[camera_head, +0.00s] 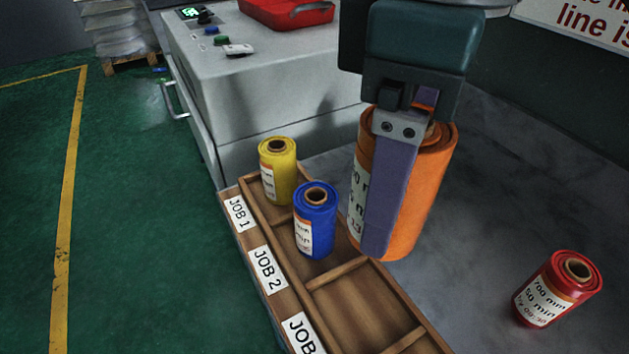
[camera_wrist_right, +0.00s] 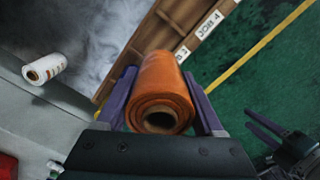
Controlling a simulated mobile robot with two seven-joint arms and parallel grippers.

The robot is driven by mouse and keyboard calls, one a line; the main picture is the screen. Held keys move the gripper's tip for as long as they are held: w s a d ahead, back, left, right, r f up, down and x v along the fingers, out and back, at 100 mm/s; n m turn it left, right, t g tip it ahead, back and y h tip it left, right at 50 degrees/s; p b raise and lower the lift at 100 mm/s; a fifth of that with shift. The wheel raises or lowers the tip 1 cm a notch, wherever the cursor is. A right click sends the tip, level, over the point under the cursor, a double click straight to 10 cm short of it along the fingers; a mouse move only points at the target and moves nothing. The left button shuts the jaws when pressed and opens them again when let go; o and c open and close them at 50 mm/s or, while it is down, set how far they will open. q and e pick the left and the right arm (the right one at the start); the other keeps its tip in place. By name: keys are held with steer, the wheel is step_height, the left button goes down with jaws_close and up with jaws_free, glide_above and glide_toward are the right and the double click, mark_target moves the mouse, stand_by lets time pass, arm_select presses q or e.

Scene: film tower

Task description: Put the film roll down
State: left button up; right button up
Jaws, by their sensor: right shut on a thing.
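My right gripper (camera_head: 385,240) is shut on an orange film roll (camera_head: 430,180) with a white label. It holds the roll nearly upright at the back edge of the wooden tray (camera_head: 372,268); I cannot tell its height. In the right wrist view, the orange roll (camera_wrist_right: 162,90) sits between the purple fingers (camera_wrist_right: 163,95). A yellow roll (camera_head: 278,172) stands in the JOB 1 compartment and a blue roll (camera_head: 315,222) in the JOB 2 compartment. The JOB 3 compartment looks empty where visible. My left gripper (camera_wrist_right: 264,128) shows at the right wrist view's edge, fingers apart and empty.
A red roll (camera_head: 558,288) stands on the grey bench (camera_head: 480,235), right of the tray. A white roll (camera_wrist_right: 45,68) shows in the right wrist view. A grey machine (camera_head: 270,85) with a red item (camera_head: 287,12) on top stands behind. Green floor lies left.

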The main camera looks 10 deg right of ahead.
steer(key=f, duration=0.4)
steer(key=f+b, duration=0.1)
steer(key=f, duration=0.3)
steer(key=f+b, duration=0.1)
steer(key=f, duration=0.3)
steer(key=shift+w+d+f, duration=0.3)
step_height(320, 180, down, 4)
steer(key=shift+f+b, duration=0.1)
steer(key=shift+b, duration=0.65)
arm_select(q)
steer(key=x, duration=0.2)
steer(key=d+x, duration=0.1)
steer(key=x, duration=0.1)
steer(key=shift+s+f, duration=0.15)
arm_select(e)
steer(key=shift+f, duration=0.2)
steer(key=shift+f, duration=0.1)
steer(key=o, duration=1.6)
steer(key=shift+c, duration=0.2)
